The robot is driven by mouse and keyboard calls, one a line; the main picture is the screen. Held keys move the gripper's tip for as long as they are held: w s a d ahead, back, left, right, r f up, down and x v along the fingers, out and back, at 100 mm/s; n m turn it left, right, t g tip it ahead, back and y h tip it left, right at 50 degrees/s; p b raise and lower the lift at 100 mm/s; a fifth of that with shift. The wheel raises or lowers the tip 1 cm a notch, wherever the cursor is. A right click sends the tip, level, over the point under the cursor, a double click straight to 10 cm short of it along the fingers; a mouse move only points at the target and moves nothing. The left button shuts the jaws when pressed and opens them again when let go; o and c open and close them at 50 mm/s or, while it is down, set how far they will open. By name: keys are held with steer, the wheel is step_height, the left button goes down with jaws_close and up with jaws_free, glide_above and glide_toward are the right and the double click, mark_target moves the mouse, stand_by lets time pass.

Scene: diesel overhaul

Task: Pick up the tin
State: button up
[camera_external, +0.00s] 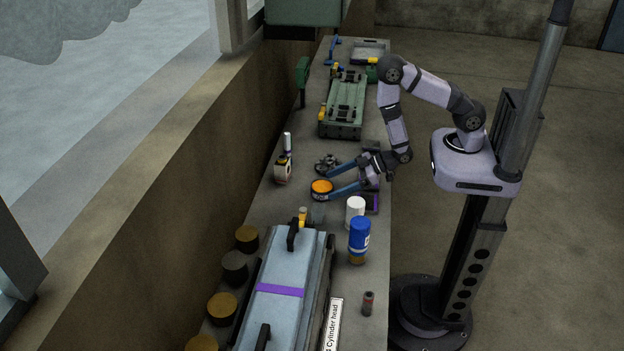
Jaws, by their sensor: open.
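A small round tin with an orange top (321,186) stands on the long grey workbench (262,212). My gripper (321,184) is open, with its two long blue fingers reaching left across the bench. The fingertips are at the tin, one on its far side and one on its near right side. From this view I cannot tell whether either finger touches it. Part of the tin's side is hidden by the near finger.
A dark knobbed part (327,162) lies just behind the fingers. A white canister (355,211) and a blue canister (359,238) stand in front. A green engine part (344,104) lies farther back.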

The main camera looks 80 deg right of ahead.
mark_target(325, 186)
steer(key=shift+p+x, duration=0.55)
steer(key=shift+x, duration=1.15)
steer(key=shift+c, duration=0.7)
steer(key=shift+r, duration=0.1)
steer(key=c, duration=1.3)
steer(key=shift+r, duration=0.15)
step_height(325, 186, up, 10)
